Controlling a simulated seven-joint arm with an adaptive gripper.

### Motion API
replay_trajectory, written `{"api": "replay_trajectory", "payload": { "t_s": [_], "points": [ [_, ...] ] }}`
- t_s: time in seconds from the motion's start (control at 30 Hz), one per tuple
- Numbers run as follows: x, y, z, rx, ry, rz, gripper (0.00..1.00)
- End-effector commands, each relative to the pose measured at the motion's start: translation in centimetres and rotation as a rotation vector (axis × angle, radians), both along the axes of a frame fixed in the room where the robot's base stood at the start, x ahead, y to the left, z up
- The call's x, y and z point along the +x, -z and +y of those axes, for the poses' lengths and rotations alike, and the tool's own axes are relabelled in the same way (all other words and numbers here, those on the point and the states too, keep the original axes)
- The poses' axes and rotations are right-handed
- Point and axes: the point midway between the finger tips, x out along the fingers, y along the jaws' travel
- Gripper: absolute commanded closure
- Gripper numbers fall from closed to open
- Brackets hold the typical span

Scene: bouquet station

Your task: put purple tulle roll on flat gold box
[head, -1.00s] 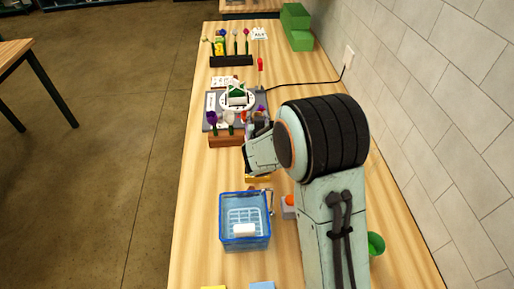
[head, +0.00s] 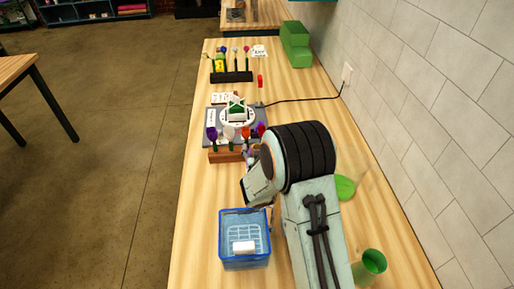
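My gripper (head: 252,157) is mostly hidden behind my own arm, just right of the wooden flower block; its fingers cannot be made out, so neither can its opening. I cannot clearly make out the purple tulle roll; a small greyish-purple patch shows by the gripper, but I cannot tell whether it is the roll or whether it is held. The flat gold box is not visible now; my arm covers the area below the gripper.
A wooden block (head: 226,156) with several flowers stands left of my gripper, before a grey mat (head: 217,114) with a white round stand. A blue basket (head: 231,264) stands in front. A green cup (head: 373,262) and a green disc (head: 345,188) are at right, near the tiled wall.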

Motion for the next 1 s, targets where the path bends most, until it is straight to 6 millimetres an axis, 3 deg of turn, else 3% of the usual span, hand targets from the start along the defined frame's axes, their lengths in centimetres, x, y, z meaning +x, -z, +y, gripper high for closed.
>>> {"api": "replay_trajectory", "payload": {
  "t_s": [0.27, 0.7, 1.0],
  "points": [
    [-0.5, -0.4, 0.0, 0.000, -0.001, 0.001, 0.43],
    [-9.4, -3.1, 0.5, -0.004, -0.005, 0.002, 0.43],
    [-11.5, -3.9, 0.3, 0.000, 0.000, 0.000, 0.43]
  ]
}}
